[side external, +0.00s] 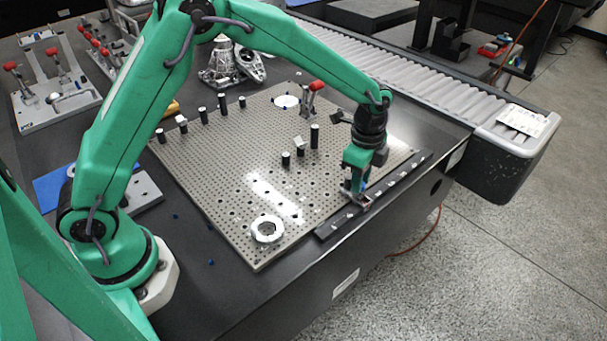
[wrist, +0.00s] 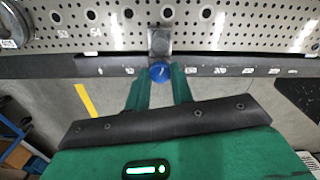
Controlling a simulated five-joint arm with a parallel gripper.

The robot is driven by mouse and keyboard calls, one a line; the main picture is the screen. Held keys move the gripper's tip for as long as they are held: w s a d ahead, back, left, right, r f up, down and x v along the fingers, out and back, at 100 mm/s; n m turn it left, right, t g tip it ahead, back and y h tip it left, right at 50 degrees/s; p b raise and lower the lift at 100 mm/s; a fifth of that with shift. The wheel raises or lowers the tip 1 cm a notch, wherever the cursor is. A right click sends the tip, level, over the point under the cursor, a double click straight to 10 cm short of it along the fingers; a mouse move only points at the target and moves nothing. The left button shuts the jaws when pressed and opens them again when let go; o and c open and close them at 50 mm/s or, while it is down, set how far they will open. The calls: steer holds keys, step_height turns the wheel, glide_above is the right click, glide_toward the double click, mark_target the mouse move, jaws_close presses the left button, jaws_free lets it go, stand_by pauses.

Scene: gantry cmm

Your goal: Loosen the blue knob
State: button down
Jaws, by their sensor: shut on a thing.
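The blue knob (wrist: 159,71) is round, with a pale mark on its face. It sits at a small metal block (wrist: 159,42) by the dark rail (wrist: 100,66) along the plate's edge. My gripper (wrist: 159,84) has its two green fingers on either side of the knob and is shut on it. In the side view my gripper (side external: 356,190) points down at the rail (side external: 375,195) on the near right edge of the perforated plate. There the fingers mostly hide the knob.
The perforated plate (side external: 215,165) carries several black posts (side external: 314,136), a metal ring (side external: 267,229) and a red-handled clamp (side external: 313,90). A roller conveyor (side external: 400,70) runs behind. The floor (side external: 480,260) lies beyond the table edge.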

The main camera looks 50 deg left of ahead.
steer(key=shift+n, duration=0.8)
steer(key=c, duration=1.2)
jaws_free()
steer(key=shift+r, duration=0.15)
steer(key=shift+r, duration=3.8)
